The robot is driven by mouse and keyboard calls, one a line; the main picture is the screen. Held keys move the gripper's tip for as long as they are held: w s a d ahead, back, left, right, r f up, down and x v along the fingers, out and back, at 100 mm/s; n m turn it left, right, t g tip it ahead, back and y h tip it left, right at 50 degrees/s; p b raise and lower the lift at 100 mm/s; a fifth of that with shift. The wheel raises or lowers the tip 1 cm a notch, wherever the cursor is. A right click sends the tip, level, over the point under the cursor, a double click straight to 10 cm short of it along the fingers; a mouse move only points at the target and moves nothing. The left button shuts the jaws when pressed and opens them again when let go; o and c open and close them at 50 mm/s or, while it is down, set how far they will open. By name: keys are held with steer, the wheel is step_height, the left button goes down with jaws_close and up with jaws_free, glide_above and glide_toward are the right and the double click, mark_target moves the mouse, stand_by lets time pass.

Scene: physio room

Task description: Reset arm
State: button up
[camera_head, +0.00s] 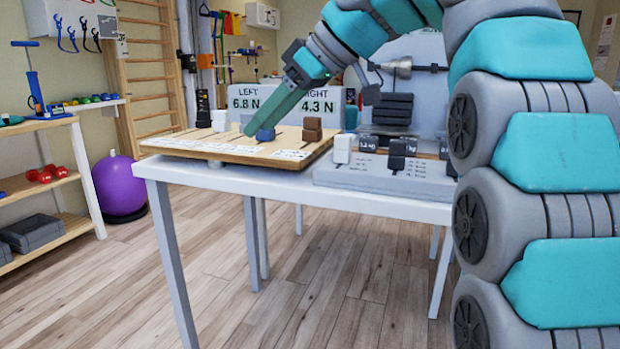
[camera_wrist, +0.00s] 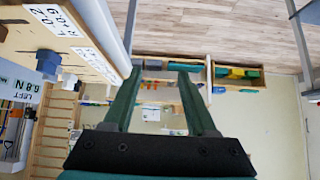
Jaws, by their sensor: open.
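My gripper (camera_head: 252,126) reaches from the arm at the right over the left part of the table (camera_head: 240,180). In the head view its green finger slants down to the left, in front of the wooden board (camera_head: 312,152). In the wrist view my gripper (camera_wrist: 160,78) has its two green fingers wide apart with nothing held between them. A blue block (camera_head: 265,135) sits on the board close to the fingertip in the head view. In the wrist view a blue block (camera_wrist: 47,62) stands on the board at the left, apart from the fingers.
A brown block stack (camera_head: 312,130) and a white block (camera_head: 219,120) stand on the board. A grey tray (camera_head: 385,180) with weights lies to its right. A LEFT/RIGHT force display (camera_head: 285,97) is behind. Shelves and a purple ball (camera_head: 120,186) stand left. The floor in front is clear.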

steer(key=s+d+f+m+g+h+p, duration=0.1)
steer(key=s+d+f+m, duration=0.25)
steer(key=f, duration=0.35)
steer(key=s+d+f+m+h+p, duration=0.1)
steer(key=s+d+f+m+h, duration=0.2)
steer(key=f, duration=0.4)
steer(key=s+d+f+m+g+p, duration=0.1)
steer(key=s+d+f+m, duration=0.3)
steer(key=f, duration=0.3)
steer(key=s+d+f+m+g+h+p, duration=0.1)
steer(key=s+d+f+h, duration=0.1)
steer(key=s+d+f, duration=0.3)
steer(key=s+d+f+m+g+h, duration=0.1)
steer(key=s+d+f, duration=0.4)
steer(key=s+f, duration=0.6)
steer(key=s+m+h, duration=0.1)
steer(key=s, duration=0.2)
steer(key=shift+s+d+f+g+p, duration=0.15)
steer(key=shift+s+d+g+p, duration=0.1)
steer(key=shift+d+g+p, duration=0.15)
